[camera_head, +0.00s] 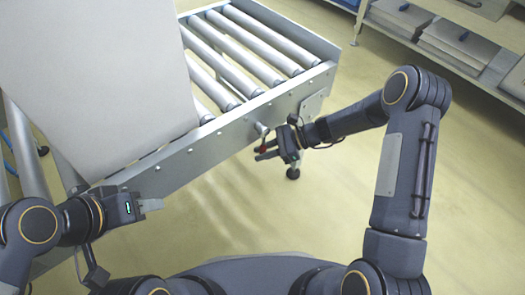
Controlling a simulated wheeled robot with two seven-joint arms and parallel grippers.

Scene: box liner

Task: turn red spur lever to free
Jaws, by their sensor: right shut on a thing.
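The red spur lever (263,149) is on the outer side rail of the roller conveyor, near the middle of the picture. Only a small red part and a pale metal piece above it show. My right gripper (264,151) is at the lever, its fingers pointing left and shut on it. The fingers hide part of the lever, so its exact setting cannot be told. My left gripper (152,205) is at the lower left, beside the rail and away from the lever. Its fingers are seen edge-on, so I cannot tell whether they are open.
The conveyor's metal side rail (225,128) runs diagonally up to the right. A large pale board (95,75) covers its left part, with bare rollers (245,50) beyond. Shelving (440,45) with flat stacks stands at the upper right. The floor in front is clear.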

